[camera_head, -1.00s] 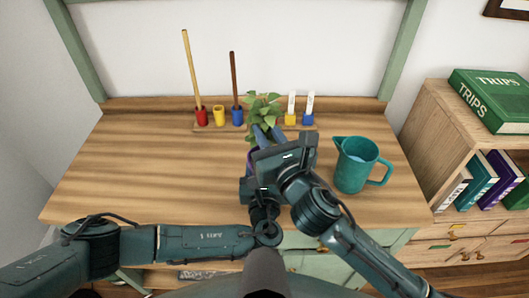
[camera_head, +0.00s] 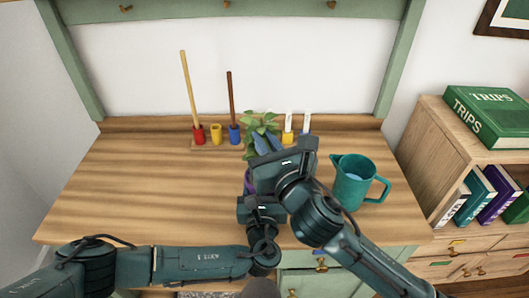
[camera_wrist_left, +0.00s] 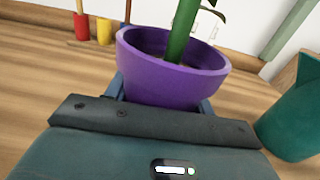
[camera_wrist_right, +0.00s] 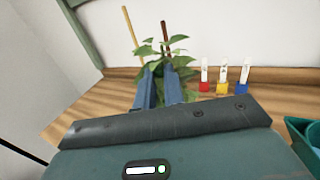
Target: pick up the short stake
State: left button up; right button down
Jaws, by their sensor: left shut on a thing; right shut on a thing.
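A brown stake (camera_head: 230,92), shorter than the pale stake (camera_head: 190,88), stands upright in a blue holder (camera_head: 234,133). The pale stake stands in a red holder (camera_head: 199,134). A leafy plant (camera_head: 262,124) grows in a purple pot (camera_wrist_left: 165,78). My left gripper (camera_wrist_left: 162,96) is shut on the pot; its fingertips are mostly hidden in the head view. My right gripper (camera_head: 268,142) is shut at the plant, and its blue fingers show close together in front of the leaves in the right wrist view (camera_wrist_right: 160,78). What lies between them is partly hidden.
A yellow holder (camera_head: 216,132) between the two stakes looks empty. White tags in coloured holders (camera_wrist_right: 221,80) stand right of the plant. A teal jug (camera_head: 352,184) stands close to my right arm. The left of the wooden tabletop (camera_head: 120,190) is clear.

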notch_tip(320, 180, up, 25)
jog(key=shift+f, duration=0.1)
pick_arm(q)
jog(key=o, duration=1.2)
jog(key=shift+o, duration=0.2)
